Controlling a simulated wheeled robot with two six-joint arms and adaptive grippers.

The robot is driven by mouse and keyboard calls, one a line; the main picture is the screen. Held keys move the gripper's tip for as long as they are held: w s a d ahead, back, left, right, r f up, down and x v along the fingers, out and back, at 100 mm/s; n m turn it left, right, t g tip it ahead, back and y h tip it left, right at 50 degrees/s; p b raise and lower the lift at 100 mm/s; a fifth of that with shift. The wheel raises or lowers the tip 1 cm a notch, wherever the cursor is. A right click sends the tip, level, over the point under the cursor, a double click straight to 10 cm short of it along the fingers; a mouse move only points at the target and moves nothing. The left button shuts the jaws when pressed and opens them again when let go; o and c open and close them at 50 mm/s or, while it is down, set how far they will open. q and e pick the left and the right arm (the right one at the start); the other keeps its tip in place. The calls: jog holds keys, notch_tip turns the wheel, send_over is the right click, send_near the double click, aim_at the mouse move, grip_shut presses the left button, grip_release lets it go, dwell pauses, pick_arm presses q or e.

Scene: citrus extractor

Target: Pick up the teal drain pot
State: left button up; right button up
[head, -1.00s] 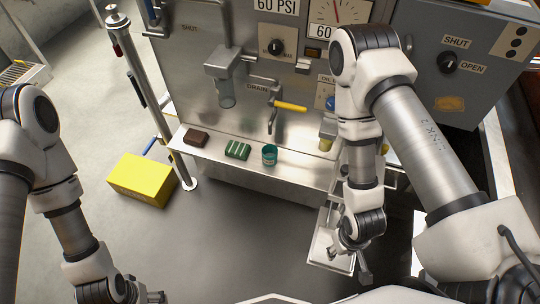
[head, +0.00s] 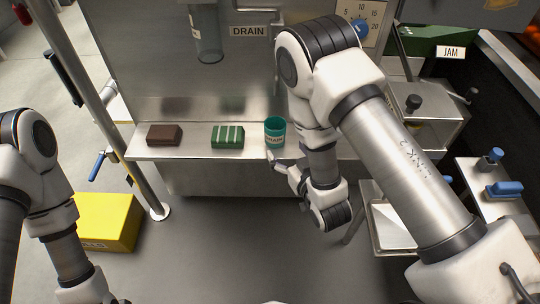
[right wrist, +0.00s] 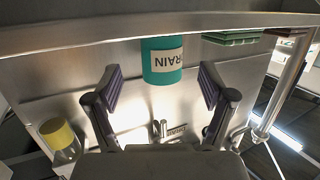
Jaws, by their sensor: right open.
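The teal drain pot (head: 274,132) stands upright on the steel shelf (head: 190,152), at the right of a row of small objects. Its white DRAIN label shows inverted on the pot in the right wrist view (right wrist: 162,62). My right gripper (head: 277,162) is just in front of and below the pot in the head view. In the right wrist view the open jaws (right wrist: 160,88) have the pot centred between and beyond their tips, with clear gaps either side. My left arm shows at the left of the head view, its gripper out of frame.
A green striped block (head: 228,137) sits left of the pot, then a brown block (head: 164,135). A steel post (head: 110,120) stands at left beside a yellow box (head: 108,222). A yellow-capped jar (right wrist: 60,138) shows in the right wrist view. The floor before the shelf is clear.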

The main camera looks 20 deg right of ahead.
aim_at(279, 140)
jog(key=shift+w+a+r+t, duration=0.1)
jog(key=shift+w+a+t, duration=0.1)
jog(key=shift+w, duration=0.2)
jog(key=shift+w+a+r+t, duration=0.1)
jog(key=shift+w+t, duration=0.1)
jog(key=shift+w, duration=0.2)
jog(key=w, duration=0.2)
jog(key=w+f+b, duration=0.1)
jog(key=w, duration=0.1)
jog(key=w+b, duration=0.1)
jog(key=w, duration=0.1)
jog(key=shift+w+a+f, duration=0.2)
jog(key=shift+f, duration=0.1)
pick_arm(q)
notch_tip(279, 140, down, 3)
jog(key=shift+w+a+f, duration=0.1)
jog(key=shift+w+a, duration=0.05)
pick_arm(e)
jog(key=c, duration=1.3)
